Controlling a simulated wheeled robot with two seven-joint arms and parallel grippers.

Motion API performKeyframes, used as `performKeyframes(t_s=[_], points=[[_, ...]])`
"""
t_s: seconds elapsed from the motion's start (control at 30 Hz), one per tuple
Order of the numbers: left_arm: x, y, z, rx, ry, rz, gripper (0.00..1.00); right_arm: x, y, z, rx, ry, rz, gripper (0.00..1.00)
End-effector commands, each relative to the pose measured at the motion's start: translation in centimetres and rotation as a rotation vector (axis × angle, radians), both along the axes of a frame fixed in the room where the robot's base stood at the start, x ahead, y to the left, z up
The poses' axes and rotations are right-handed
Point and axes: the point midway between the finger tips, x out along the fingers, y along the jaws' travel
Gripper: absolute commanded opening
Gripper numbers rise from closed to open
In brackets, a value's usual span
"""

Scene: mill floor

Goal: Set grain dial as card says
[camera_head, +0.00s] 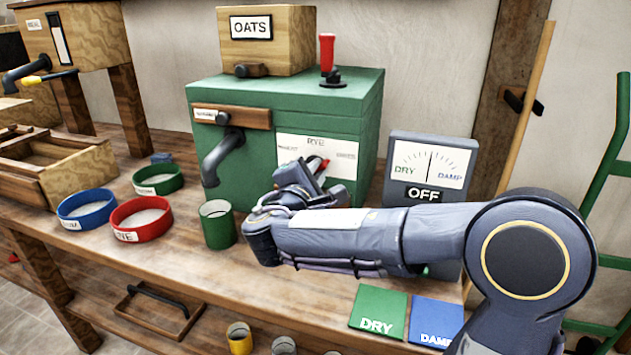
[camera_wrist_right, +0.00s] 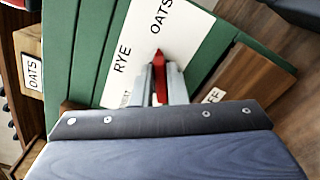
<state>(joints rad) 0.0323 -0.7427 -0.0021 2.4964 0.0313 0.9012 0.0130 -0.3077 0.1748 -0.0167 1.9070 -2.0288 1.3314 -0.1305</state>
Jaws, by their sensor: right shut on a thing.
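The grain dial's white plate (camera_head: 340,150) is on the front of the green mill box (camera_head: 275,92). RYE is at its top, with smaller words at left and right. In the right wrist view, RYE and OATS read clearly on the plate (camera_wrist_right: 140,38). My right gripper (camera_head: 317,172) is at the plate, shut on the red pointer (camera_wrist_right: 158,76). In that view the pointer's tip lies near the space between RYE and OATS; its exact setting is unclear. A wooden box labelled OATS (camera_head: 293,48) stands on the mill. My left gripper is out of view.
A DRY–DAMP meter (camera_head: 410,150) reading OFF stands right of the mill. A red-handled lever (camera_head: 327,55) is on top. A green cup (camera_head: 217,228), coloured rings (camera_head: 141,232) and DRY and DAMP cards (camera_head: 378,300) are on the bench around my forearm.

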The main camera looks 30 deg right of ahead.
Motion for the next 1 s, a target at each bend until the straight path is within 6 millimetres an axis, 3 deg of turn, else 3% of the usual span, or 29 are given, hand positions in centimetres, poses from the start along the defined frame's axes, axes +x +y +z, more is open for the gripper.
performKeyframes(t_s=[0.5,0.53,0.67,1.0], points=[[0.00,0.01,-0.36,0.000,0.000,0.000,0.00,-0.03,0.01,-0.17,0.015,-0.011,-0.001,0.00],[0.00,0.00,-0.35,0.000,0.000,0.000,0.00,-0.03,0.01,-0.17,0.014,-0.012,-0.001,0.17],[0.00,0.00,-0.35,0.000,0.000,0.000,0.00,-0.02,0.01,-0.14,0.013,-0.012,0.000,0.34],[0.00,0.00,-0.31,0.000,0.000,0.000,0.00,-0.21,0.31,-0.05,0.012,-0.013,0.002,0.35]])
